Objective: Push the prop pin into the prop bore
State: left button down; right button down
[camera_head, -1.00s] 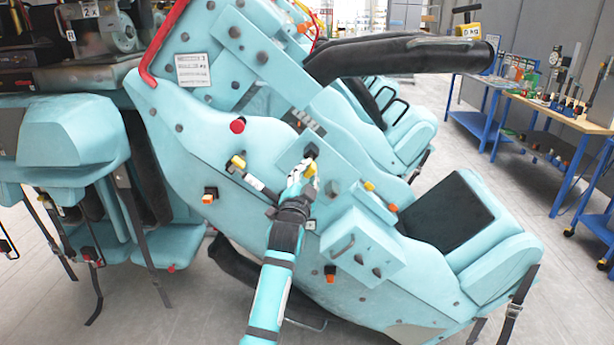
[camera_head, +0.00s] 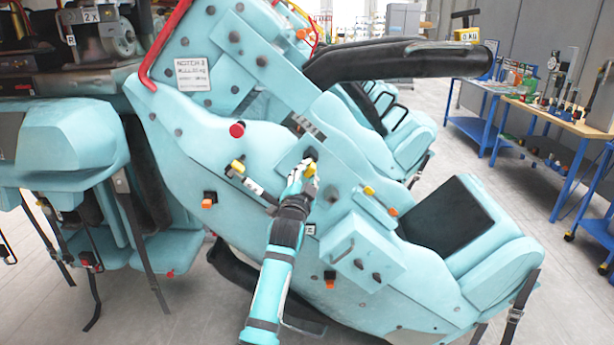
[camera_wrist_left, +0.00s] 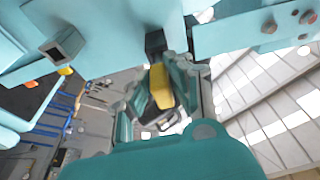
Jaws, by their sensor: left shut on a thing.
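My left gripper (camera_head: 302,175) is at the side of the turquoise coaster car, in the middle of the head view. It is shut on a yellow-ended piece, which I take to be the prop pin (camera_head: 312,166). In the left wrist view the yellow part (camera_wrist_left: 161,88) lies between the two teal fingers (camera_wrist_left: 160,95). A black block (camera_wrist_left: 155,42) is just beyond it, and a dark round fitting (camera_head: 311,153) shows just above the fingertips in the head view. This may be the prop bore. I cannot tell how far the pin is in. The right gripper is not in view.
A box with a handle (camera_head: 352,252) juts from the car's side, right of my left arm. A yellow-tipped fitting (camera_head: 238,166) is at left and a red knob (camera_head: 237,130) above it. A black padded bar (camera_head: 395,58) overhangs. Workbenches (camera_head: 560,118) stand at right.

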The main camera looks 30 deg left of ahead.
pick_arm(q)
jog(key=shift+b+x, duration=0.35)
jog(key=shift+x, duration=0.8)
jog(key=c, duration=1.1)
grip_release()
jog(key=shift+a+f, duration=0.2)
jog(key=shift+c, duration=0.2)
jog(key=shift+s, duration=0.1)
jog(key=shift+s+d+f, duration=0.2)
jog(key=shift+s+d, duration=0.05)
jog(key=shift+s, duration=0.2)
jog(key=v, duration=1.1)
